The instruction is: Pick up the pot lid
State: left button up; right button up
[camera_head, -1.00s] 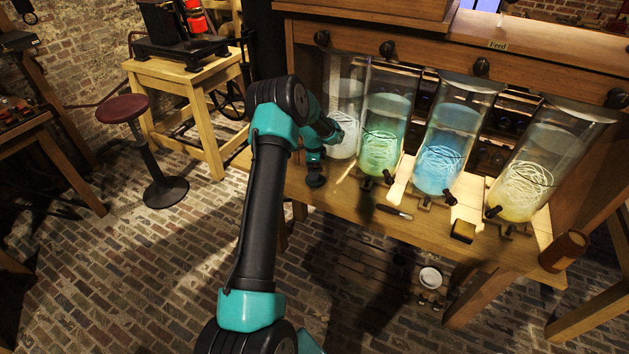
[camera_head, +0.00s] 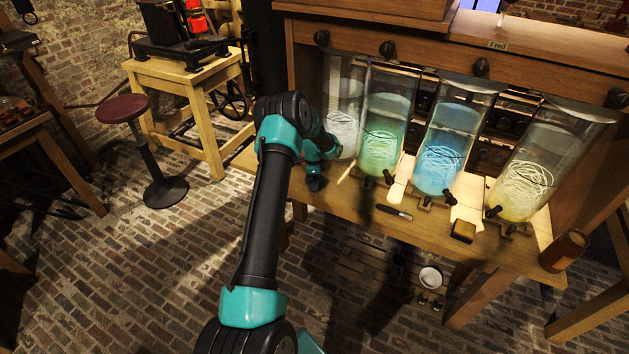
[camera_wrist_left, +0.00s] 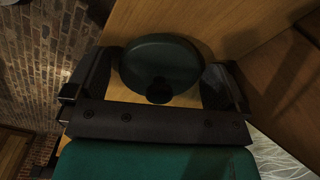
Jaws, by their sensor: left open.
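The pot lid (camera_wrist_left: 160,62) is a dark green disc with a round dark knob (camera_wrist_left: 159,90), lying on a wooden surface in the left wrist view. I cannot make it out in the head view, where my arm is in the way. My left gripper (camera_wrist_left: 158,84) is open, with one finger on each side of the lid. I cannot tell whether the fingers touch its rim. In the head view my left gripper (camera_head: 314,183) is low over the left end of the bench, beside the leftmost jar. My right gripper is not in view.
Several glass jars stand along the bench (camera_head: 335,200), among them a green one (camera_head: 381,150) and a blue one (camera_head: 441,160). A dark marker (camera_head: 394,212) and a small block (camera_head: 463,231) lie near the front edge.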

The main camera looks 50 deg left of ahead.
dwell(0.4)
pick_arm(q)
jog(key=c, duration=0.8)
jog(key=shift+r, duration=0.1)
jog(key=shift+r, duration=1.55)
jog(key=shift+s+d+r, duration=0.15)
jog(key=shift+d+r, duration=0.05)
jog(key=shift+r, duration=0.05)
jog(key=s+d+r, duration=0.1)
jog(key=s+d, duration=0.9)
jog(key=d, duration=0.1)
jog(key=shift+d+r, duration=0.15)
jog(key=shift+d, duration=0.25)
jog(key=shift+s, duration=0.1)
